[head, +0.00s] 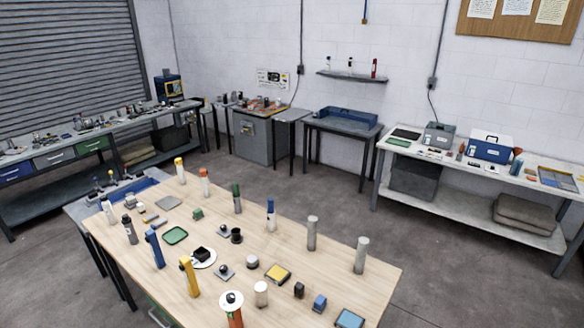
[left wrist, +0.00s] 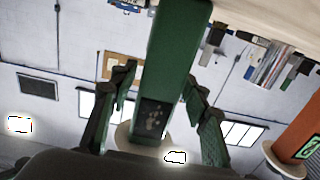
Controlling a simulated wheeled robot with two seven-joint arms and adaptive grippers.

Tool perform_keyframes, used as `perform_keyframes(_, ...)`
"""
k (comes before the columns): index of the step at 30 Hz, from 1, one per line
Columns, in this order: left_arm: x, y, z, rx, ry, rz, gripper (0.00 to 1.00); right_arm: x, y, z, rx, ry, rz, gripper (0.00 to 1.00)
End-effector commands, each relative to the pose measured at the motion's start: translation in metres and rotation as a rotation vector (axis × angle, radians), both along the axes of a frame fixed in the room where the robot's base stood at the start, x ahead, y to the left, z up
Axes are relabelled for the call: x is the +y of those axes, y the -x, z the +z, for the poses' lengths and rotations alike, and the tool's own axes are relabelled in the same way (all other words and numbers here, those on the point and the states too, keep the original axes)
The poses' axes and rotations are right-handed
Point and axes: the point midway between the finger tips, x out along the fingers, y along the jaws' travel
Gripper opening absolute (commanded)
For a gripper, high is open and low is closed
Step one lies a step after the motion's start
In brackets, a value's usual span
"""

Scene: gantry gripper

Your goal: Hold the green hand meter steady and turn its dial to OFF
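The green hand meter (left wrist: 168,55) shows in the left wrist view as a long green body running from the top edge to the middle. It has a dark panel (left wrist: 152,118), with a pale round disc (left wrist: 126,135) at its lower end, partly hidden by my gripper. My left gripper (left wrist: 161,70) has one finger on each side of the body. Narrow gaps seem to show between fingers and body, so it looks open around it. I cannot make out the dial setting. I cannot pick out this meter in the head view. My right gripper is not in view.
The wooden table (head: 340,282) holds several upright cylinders, a yellow meter-like tool (head: 189,277), a blue one (head: 155,249) and small blocks. An orange body with a white disc (head: 231,298) stands at its near edge. Benches line the walls; open floor lies between.

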Motion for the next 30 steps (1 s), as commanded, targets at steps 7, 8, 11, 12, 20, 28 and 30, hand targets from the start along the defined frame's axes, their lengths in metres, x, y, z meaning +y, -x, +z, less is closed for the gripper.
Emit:
perform_keyframes(7, 0.000, 0.000, 0.000, 0.001, -0.001, 0.000, 0.51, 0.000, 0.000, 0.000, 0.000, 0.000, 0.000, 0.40)
perform_keyframes(8, 0.000, 0.000, 0.000, 0.001, -0.001, 0.000, 0.51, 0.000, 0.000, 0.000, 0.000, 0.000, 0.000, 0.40)
perform_keyframes(11, 0.001, 0.001, -0.001, 0.001, -0.001, 0.000, 0.51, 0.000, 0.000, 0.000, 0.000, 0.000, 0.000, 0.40)
perform_keyframes(12, 0.002, 0.002, -0.001, 0.001, -0.001, 0.000, 0.51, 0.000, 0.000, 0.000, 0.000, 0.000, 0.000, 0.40)
perform_keyframes(20, 0.025, 0.036, -0.002, 0.004, -0.001, 0.001, 0.51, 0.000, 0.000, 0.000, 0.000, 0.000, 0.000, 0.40)
perform_keyframes(28, 0.055, 0.080, -0.001, 0.003, -0.001, 0.000, 0.51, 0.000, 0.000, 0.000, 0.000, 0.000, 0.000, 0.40)
perform_keyframes(30, 0.061, 0.087, -0.001, 0.002, 0.000, 0.001, 0.51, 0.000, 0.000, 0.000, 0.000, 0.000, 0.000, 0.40)
